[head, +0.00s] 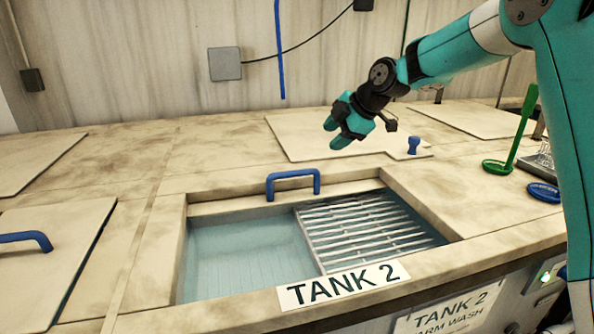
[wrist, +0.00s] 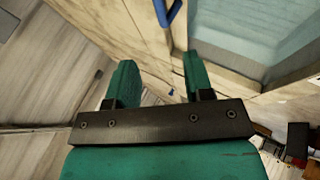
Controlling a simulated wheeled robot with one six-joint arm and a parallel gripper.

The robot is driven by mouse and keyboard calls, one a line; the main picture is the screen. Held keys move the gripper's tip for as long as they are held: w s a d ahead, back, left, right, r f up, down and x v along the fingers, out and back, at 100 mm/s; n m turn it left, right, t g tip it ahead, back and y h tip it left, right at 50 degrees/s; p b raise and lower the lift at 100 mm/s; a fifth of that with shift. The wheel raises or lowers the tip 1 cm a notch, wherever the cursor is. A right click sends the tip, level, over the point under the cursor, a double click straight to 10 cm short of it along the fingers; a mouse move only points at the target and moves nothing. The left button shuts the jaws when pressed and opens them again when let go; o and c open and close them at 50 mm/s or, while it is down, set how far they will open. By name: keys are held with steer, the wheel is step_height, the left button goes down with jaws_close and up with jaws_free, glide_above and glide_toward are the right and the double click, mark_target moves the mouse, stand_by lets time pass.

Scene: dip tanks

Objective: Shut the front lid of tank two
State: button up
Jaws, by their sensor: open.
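Tank two's front opening shows pale water (head: 240,262) on its left and a slatted metal rack (head: 365,230) on its right. The TANK 2 label (head: 340,284) is on its front rim. A beige strip of the front lid (head: 235,205) shows along the back of the opening, with a blue handle (head: 293,183) standing on it; the rest of the lid is not visible. My gripper (head: 335,133) is open and empty, above and behind the handle, apart from it. In the wrist view, my gripper (wrist: 156,80) has its fingers spread, and the handle (wrist: 170,12) shows beyond them at the top.
A flat panel (head: 300,140) lies behind the opening, with a blue knob (head: 413,145) at its right. A green ladle (head: 518,135) and a blue-headed tool (head: 545,192) lie right. A neighbouring lid (head: 60,265) is at left. A blue rod (head: 279,50) hangs at the back.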

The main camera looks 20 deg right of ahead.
mark_target(296, 172)
steer(key=p+x, duration=0.6)
steer(key=x, duration=1.1)
steer(key=shift+w+f, duration=0.2)
steer(key=shift+w, duration=0.05)
jaws_close()
